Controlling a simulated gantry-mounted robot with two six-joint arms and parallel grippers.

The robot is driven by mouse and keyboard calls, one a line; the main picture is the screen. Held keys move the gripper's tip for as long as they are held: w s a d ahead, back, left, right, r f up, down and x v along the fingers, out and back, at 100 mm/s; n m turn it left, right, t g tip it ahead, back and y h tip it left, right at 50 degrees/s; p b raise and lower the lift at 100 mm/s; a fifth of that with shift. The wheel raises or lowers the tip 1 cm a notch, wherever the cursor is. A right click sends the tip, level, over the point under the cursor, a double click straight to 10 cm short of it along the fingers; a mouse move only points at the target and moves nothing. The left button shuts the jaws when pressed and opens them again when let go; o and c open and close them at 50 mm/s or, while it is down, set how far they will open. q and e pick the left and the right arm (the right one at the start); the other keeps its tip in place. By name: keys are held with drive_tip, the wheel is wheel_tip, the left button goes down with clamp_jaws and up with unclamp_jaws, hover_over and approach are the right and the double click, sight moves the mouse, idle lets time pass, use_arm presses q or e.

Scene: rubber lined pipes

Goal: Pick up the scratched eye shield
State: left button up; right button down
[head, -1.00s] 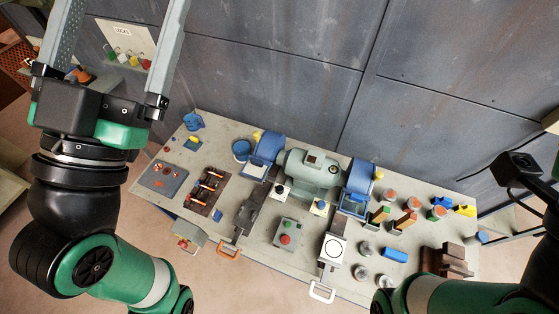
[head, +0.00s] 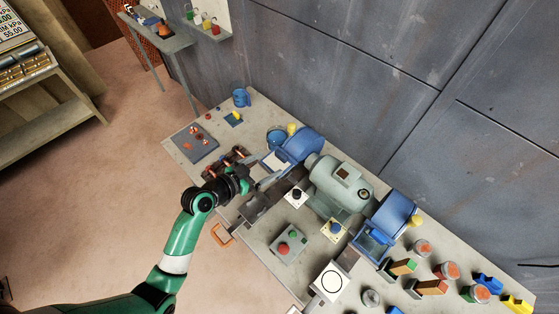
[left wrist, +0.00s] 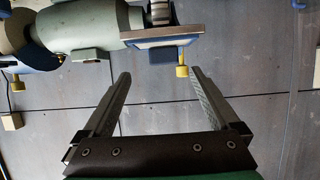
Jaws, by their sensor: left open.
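The bench grinder (head: 340,185) has two eye shields. The left shield (head: 276,161) looks pale and cloudy, in front of the left blue wheel guard (head: 300,145). The right shield (head: 372,246) looks clearer, in a blue frame. I cannot make out actual scratches. My left gripper (head: 266,171) is open and empty, close to the left shield; contact cannot be told. In the left wrist view a framed flat shield (left wrist: 165,41) with a yellow knob (left wrist: 182,72) lies beyond my open left fingers (left wrist: 158,82), nothing between them. My right gripper is not in view.
A red and green button box (head: 289,245) stands in front of the grinder. A grey mat with small parts (head: 196,144), a blue mug (head: 241,97) and a blue pot (head: 277,138) are to the left and back. Cans (head: 447,271) and coloured blocks crowd the right.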

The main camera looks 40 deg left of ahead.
sight(281, 154)
use_arm(q)
drive_tip(key=x, duration=0.8)
drive_tip(key=shift+a, duration=0.35)
drive_tip(key=shift+r, duration=0.1)
drive_tip(key=c, duration=1.5)
drive_tip(key=shift+r, duration=0.4)
wheel_tip(281, 154, up, 3)
drive_tip(key=shift+s+d, duration=0.1)
drive_tip(key=shift+s, duration=0.05)
drive_tip(key=s+d+r+p, duration=0.5)
drive_tip(key=s+r, duration=0.4)
drive_tip(key=s, duration=0.3)
drive_tip(key=shift+d+p, duration=0.35)
drive_tip(key=shift+d, duration=0.2)
